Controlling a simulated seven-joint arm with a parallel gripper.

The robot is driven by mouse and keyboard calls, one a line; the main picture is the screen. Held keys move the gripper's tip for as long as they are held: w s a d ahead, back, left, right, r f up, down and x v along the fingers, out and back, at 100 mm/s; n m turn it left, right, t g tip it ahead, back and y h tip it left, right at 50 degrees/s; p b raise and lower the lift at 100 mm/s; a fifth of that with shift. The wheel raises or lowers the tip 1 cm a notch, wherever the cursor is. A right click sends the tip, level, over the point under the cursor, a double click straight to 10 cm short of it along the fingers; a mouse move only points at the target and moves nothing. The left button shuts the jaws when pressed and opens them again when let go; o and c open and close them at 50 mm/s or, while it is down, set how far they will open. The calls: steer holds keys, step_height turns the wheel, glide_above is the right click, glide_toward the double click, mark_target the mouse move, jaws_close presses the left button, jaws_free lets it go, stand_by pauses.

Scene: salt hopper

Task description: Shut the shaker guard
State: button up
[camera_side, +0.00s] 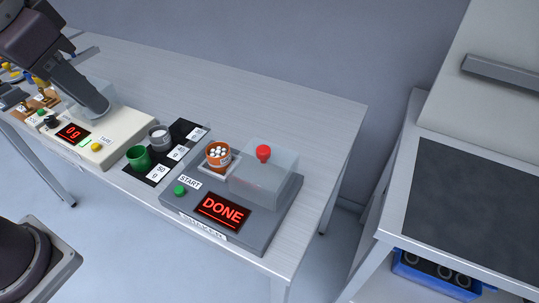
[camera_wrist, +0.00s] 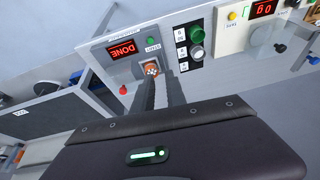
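The shaker (camera_side: 240,240) is a dark grey box with a red DONE display and a green START button. Its clear guard (camera_side: 268,180) with a red knob (camera_side: 263,152) sits at the right side of the shaker top. An orange cup (camera_side: 218,155) of white pieces stands uncovered at the guard's left. In the wrist view the cup (camera_wrist: 151,70) and the red knob (camera_wrist: 123,90) show beyond my fingers. My gripper (camera_wrist: 160,80) is empty, its fingers slightly apart, and touches nothing visible. In the side view my arm is at upper left, over the scale and away from the shaker.
The white scale (camera_side: 110,130) reads 0g and has a clear box. A green cup (camera_side: 138,157) and a grey cup (camera_side: 160,138) stand on a black mat left of the shaker. Bare table lies behind them. A separate bench (camera_side: 465,195) stands at right.

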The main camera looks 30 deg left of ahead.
steer(key=shift+m+g+y, duration=0.3)
steer(key=shift+g+y, duration=0.1)
steer(key=shift+y, duration=0.5)
steer(key=w+d, duration=0.3)
steer(key=w+d+f, duration=0.1)
steer(key=w+d, duration=0.1)
steer(key=d, duration=0.1)
steer(key=w+d, duration=0.3)
steer(key=shift+w+d+f, duration=0.15)
steer(key=shift+w+d, duration=0.1)
steer(key=shift+w, duration=0.1)
jaws_close()
steer(key=w+d+f+t+y, duration=0.1)
steer(key=d+f, duration=0.4)
steer(key=d, duration=0.4)
steer(key=w+d+f+t+y, duration=0.1)
steer(key=d+f, duration=0.3)
steer(key=d, duration=0.5)
glide_above(272, 174)
steer(key=d, duration=0.2)
step_height(272, 174, down, 8)
steer(key=shift+s+r, duration=0.1)
steer(key=shift+a, duration=0.75)
steer(key=shift+a, duration=0.25)
steer(key=a, duration=1.2)
steer(key=shift+a, duration=0.15)
